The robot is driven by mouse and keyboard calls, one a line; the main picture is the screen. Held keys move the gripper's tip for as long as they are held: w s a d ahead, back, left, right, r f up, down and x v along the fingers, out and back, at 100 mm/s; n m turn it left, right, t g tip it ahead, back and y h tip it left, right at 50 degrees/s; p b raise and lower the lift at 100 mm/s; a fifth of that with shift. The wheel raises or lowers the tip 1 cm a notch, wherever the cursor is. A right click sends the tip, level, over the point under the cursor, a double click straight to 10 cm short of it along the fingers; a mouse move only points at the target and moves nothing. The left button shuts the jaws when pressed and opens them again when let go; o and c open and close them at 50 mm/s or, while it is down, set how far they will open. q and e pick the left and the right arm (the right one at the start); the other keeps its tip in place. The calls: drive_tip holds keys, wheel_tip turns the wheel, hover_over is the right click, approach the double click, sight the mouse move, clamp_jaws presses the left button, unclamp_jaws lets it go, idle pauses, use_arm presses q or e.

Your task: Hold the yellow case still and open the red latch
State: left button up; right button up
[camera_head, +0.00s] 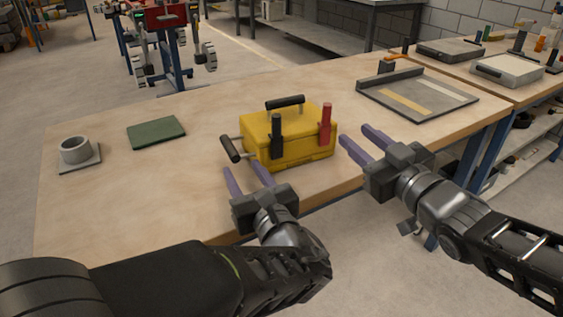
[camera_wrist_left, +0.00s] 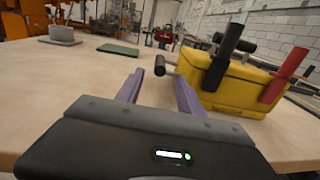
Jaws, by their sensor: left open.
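The yellow case (camera_head: 298,146) stands upright on the wooden table, with a black handle (camera_head: 285,102) on top and a side handle (camera_head: 230,148) at its left end. On its front are a black latch (camera_head: 277,134) and the red latch (camera_head: 325,125). My left gripper (camera_head: 248,176) is open and empty, in front of the case's left end. In the left wrist view the side handle (camera_wrist_left: 163,66) shows beyond the fingers (camera_wrist_left: 158,90), apart from them. My right gripper (camera_head: 359,145) is open, right of the red latch and apart from it.
A grey cup on a plate (camera_head: 77,152) and a green mat (camera_head: 156,132) lie left on the table (camera_head: 130,200). A dark tray with strips (camera_head: 417,92) lies to the right. The table's front edge runs below my grippers.

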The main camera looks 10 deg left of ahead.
sight(229, 147)
use_arm(q)
drive_tip(key=x, duration=1)
drive_tip(key=shift+w+a, duration=0.25)
drive_tip(key=shift+w, duration=0.05)
drive_tip(key=shift+c, duration=0.6)
clamp_jaws()
idle(0.4)
